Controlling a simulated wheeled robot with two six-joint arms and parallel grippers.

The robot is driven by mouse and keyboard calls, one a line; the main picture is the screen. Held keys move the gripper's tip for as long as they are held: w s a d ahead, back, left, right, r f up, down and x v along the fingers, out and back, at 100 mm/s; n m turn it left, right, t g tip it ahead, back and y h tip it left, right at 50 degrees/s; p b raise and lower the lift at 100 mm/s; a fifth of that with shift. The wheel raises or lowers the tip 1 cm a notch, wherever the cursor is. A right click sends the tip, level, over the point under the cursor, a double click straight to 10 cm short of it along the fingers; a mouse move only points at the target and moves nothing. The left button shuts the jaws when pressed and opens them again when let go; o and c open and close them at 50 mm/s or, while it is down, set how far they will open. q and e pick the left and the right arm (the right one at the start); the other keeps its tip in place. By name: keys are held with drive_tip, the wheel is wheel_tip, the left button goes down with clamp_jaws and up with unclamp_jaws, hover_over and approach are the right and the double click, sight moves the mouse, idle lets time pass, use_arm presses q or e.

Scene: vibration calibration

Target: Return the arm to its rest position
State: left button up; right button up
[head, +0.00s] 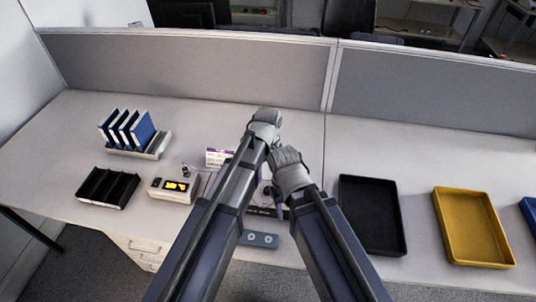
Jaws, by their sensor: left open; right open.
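My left arm reaches up the middle of the view, and its grey gripper (266,120) is the higher one, over the back middle of the desk. My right gripper (286,160) is just below and to the right of it, close beside my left arm. Both are open, and I see nothing held in them, though their fingertips are small and partly turned away. A small calibrator box with a lit yellow display (176,186) stands on the desk left of my arms. A small metal part (187,171) shows at its back edge.
A rack of blue binders (128,130) and a black divided tray (108,187) are at left. A purple-white box (218,157) is partly behind my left arm. A black tray (371,214), yellow tray (473,226) and blue tray (530,211) are at right. A grey partition (190,68) closes the back.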

use_arm(q)
drive_tip(key=s+a+m, duration=0.3)
drive_tip(key=s+a, duration=0.1)
drive_tip(key=a, duration=0.4)
drive_tip(key=s+a+m, duration=0.4)
drive_tip(key=s+a, duration=0.1)
drive_tip(key=a, duration=0.4)
drive_tip(key=s+d+m+y, duration=0.1)
drive_tip(key=s+d+m, duration=0.2)
drive_tip(key=d, duration=0.8)
drive_tip(key=s, duration=0.2)
drive_tip(key=shift+s+m, duration=0.4)
